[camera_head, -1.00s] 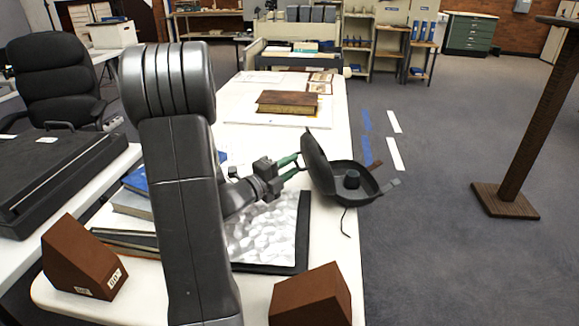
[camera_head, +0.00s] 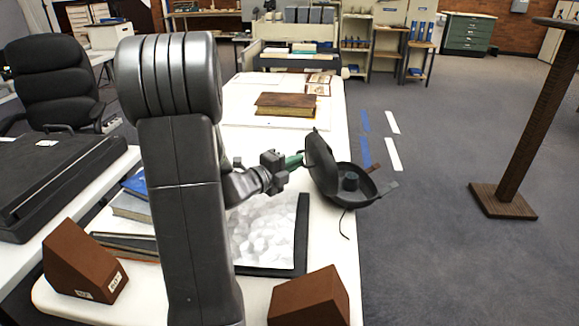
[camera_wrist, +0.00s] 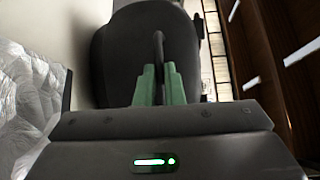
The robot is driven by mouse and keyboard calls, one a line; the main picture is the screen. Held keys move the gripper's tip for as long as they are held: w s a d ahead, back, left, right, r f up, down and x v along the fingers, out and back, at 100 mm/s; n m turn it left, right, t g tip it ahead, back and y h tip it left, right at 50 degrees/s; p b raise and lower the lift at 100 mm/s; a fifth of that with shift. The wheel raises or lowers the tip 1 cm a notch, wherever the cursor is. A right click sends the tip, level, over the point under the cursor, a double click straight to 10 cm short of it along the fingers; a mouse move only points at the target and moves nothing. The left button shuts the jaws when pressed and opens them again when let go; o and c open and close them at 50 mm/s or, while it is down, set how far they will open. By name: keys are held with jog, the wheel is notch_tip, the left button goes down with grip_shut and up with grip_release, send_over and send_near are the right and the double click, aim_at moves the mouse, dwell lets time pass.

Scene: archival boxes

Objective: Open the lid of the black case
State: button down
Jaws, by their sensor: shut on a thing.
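The black case (camera_head: 352,196) stands at the right edge of the white table in the head view. Its lid (camera_head: 320,162) is raised steeply above the base, and the inside with a round dark part (camera_head: 350,181) shows. My gripper (camera_head: 299,160) is on the left, outer side of the lid. In the wrist view its green fingers (camera_wrist: 158,72) are closed on a thin dark strip in front of the lid (camera_wrist: 120,58). The strip seems to be part of the lid, but its exact shape is hard to tell.
A brown book (camera_head: 286,104) lies farther back on the table (camera_head: 250,140). A crumpled silvery sheet on a dark board (camera_head: 302,235) lies left of the case. Brown wedges (camera_head: 84,258) (camera_head: 310,298) stand near the front. Open floor lies to the right.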

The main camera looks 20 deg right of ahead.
jog(key=shift+d+r, duration=0.2)
jog(key=shift+d, duration=0.05)
jog(key=c, duration=1.5)
grip_release()
jog(key=shift+a, duration=0.1)
jog(key=v, duration=1.3)
jog(key=shift+s+a+f, duration=0.1)
jog(key=shift+s+a, duration=0.1)
jog(key=shift+a, duration=0.1)
